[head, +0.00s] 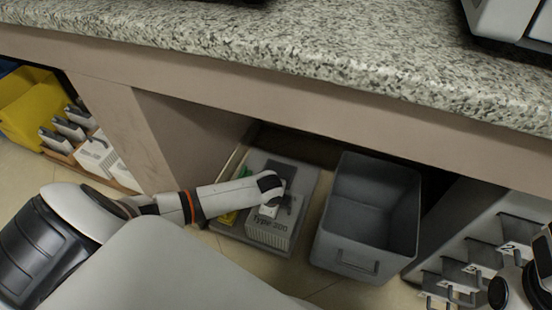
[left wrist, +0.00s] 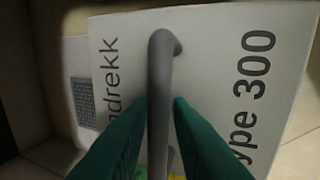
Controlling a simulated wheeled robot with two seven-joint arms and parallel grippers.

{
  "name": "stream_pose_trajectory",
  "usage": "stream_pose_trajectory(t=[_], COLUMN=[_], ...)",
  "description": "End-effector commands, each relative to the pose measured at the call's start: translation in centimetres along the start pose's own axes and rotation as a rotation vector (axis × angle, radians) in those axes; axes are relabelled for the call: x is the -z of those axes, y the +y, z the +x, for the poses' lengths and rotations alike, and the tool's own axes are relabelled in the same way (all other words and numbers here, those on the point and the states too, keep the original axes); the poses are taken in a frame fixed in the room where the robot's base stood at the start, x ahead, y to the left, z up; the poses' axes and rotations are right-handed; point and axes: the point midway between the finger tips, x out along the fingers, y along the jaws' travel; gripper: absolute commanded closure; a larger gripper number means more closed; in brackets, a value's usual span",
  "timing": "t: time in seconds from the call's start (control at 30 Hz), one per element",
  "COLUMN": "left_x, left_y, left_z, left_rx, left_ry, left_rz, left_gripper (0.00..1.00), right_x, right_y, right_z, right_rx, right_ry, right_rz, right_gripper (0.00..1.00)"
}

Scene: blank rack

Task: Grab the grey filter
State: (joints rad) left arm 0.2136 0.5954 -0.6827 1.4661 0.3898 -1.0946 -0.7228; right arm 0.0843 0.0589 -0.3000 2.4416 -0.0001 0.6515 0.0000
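The grey filter is a pale grey-white box (head: 268,232) marked "Type 300", standing under the counter in the head view. In the left wrist view its printed face (left wrist: 215,60) fills most of the picture, with a dark grey bar handle (left wrist: 160,75) across it. My left gripper (head: 283,203) is over the box. Its green fingers (left wrist: 160,108) lie on both sides of the handle, with the tips against it. The lower handle is partly hidden between the fingers. My right arm shows only at the right edge of the head view; its gripper is out of frame.
The box stands on a grey tray (head: 310,180) with a yellow-green item (head: 228,217). An empty grey bin (head: 350,245) is just to the right. The speckled counter (head: 300,40) overhangs above. A partition (head: 185,130) stands left; racked units with handles (head: 465,270) stand right.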

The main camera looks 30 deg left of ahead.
Motion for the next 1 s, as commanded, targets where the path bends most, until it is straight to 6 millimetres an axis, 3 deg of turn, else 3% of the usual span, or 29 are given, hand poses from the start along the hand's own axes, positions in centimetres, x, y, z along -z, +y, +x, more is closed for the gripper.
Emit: stream_pose_trajectory(t=[0.2, 0.33, 1.0], left_x=[-0.01, -0.01, -0.03], left_y=[0.06, 0.05, -0.01], left_z=[-0.01, -0.01, 0.00], left_rx=[-0.001, -0.001, 0.001], left_ry=[0.000, 0.000, -0.001], left_rz=[0.000, 0.000, -0.002], left_gripper=[0.81, 1.00, 1.00], right_x=[-0.01, -0.01, -0.03], right_y=[0.00, 0.00, 0.02], right_z=[0.11, 0.10, 0.08], right_rx=[0.000, -0.001, -0.001], right_ry=[-0.002, -0.001, -0.002], right_rz=[0.000, 0.000, 0.001], right_gripper=[0.68, 0.68, 0.68])
